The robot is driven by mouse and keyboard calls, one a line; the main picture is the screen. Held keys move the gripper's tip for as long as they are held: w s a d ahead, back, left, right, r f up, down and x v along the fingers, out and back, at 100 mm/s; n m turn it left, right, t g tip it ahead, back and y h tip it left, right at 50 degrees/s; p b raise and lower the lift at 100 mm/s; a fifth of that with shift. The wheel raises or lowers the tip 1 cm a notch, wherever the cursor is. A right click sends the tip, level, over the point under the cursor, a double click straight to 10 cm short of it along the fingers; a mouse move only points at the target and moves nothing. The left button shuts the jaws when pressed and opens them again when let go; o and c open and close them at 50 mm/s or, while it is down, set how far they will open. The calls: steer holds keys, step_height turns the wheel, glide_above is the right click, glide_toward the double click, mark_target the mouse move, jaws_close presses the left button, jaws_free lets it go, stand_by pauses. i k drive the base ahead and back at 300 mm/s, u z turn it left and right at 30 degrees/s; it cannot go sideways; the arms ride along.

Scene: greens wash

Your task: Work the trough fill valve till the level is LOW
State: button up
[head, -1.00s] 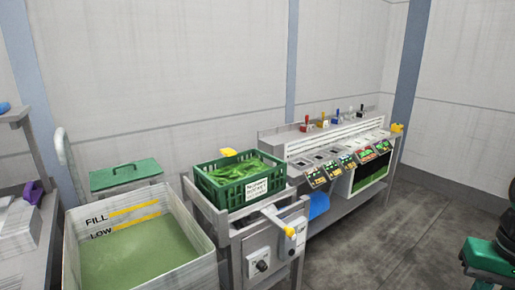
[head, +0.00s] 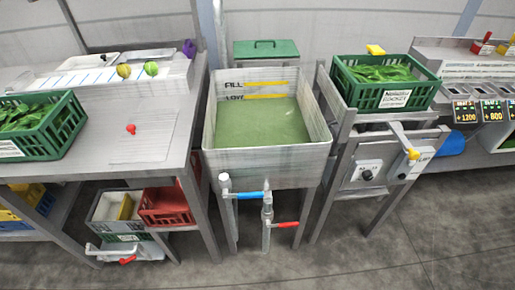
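The grey trough (head: 268,155) stands in the middle of the head view, holding greenish water (head: 262,124). Its inner back wall has a yellow FILL line (head: 266,83) and a lower yellow LOW line (head: 265,96). The water's back edge lies close to the LOW line; I cannot tell exactly whether it touches it. Below the trough's front are pipes with a blue-handled valve (head: 249,195) and a red-handled valve (head: 286,224). Both handles look roughly horizontal. No label shows which is the fill valve. My gripper is not in view.
A bench (head: 120,140) with a green crate (head: 40,128) stands left. A stand with a green crate of greens (head: 385,97), a dial box (head: 367,173) and a yellow-tipped lever (head: 412,154) stands right. The floor in front (head: 345,268) is clear.

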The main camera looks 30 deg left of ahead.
mark_target(259, 194)
steer(key=u, duration=1.6)
